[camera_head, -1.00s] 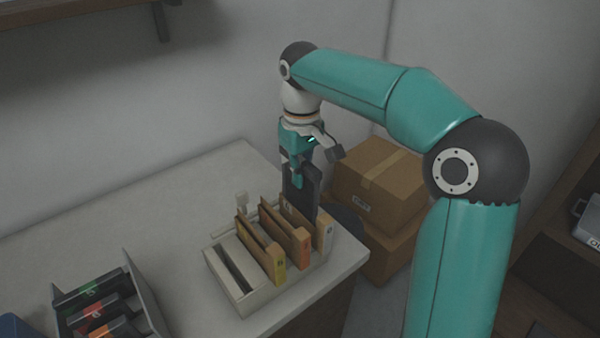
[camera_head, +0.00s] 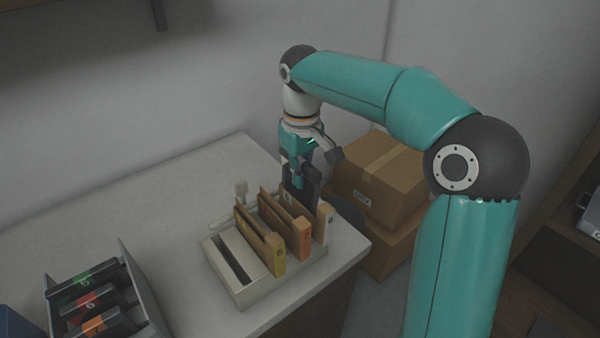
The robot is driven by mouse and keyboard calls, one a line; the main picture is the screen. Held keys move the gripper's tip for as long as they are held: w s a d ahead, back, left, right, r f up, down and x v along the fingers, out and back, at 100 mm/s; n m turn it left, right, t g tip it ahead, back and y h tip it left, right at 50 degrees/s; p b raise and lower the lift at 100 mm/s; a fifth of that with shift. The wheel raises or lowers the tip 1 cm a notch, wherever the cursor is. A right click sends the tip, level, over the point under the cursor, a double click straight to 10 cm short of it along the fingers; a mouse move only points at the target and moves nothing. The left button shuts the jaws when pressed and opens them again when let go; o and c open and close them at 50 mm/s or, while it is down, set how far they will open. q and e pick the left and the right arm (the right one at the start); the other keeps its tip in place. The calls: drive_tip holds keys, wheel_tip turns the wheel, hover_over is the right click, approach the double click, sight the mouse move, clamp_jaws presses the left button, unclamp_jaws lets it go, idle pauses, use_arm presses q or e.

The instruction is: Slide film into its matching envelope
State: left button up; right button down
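My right gripper (camera_head: 299,176) is shut on a dark, flat film (camera_head: 303,195), held upright above the rack. The film's lower part is hidden in or behind the tan envelope with a white end label (camera_head: 325,222). I cannot fully tell whether it is inside, but it lines up with that envelope. An orange-labelled envelope (camera_head: 304,240) and a yellow-labelled envelope (camera_head: 277,256) stand beside it in the pale slotted rack (camera_head: 247,296). Several dark films with green, red and orange labels (camera_head: 90,300) sit in a grey holder at the lower left. My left gripper is out of view.
The rack stands near the right end of the pale counter (camera_head: 150,210); its left slot is empty. Cardboard boxes (camera_head: 375,180) are stacked beyond the counter's end. The counter between the holder and rack is clear. A shelf edge (camera_head: 80,8) is at the upper left.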

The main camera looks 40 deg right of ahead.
sight(301, 160)
drive_tip(key=f+b, duration=0.1)
drive_tip(key=f, duration=0.1)
drive_tip(key=f+b, duration=0.1)
drive_tip(key=f, duration=0.1)
drive_tip(key=shift+s+a, duration=0.1)
drive_tip(key=shift+s, duration=0.1)
drive_tip(key=c, duration=1.2)
unclamp_jaws()
drive_tip(key=shift+w+f, duration=0.1)
drive_tip(key=shift+c, duration=0.2)
drive_tip(key=shift+r, duration=0.3)
wheel_tip(301, 160, up, 12)
drive_tip(key=shift+f, duration=0.2)
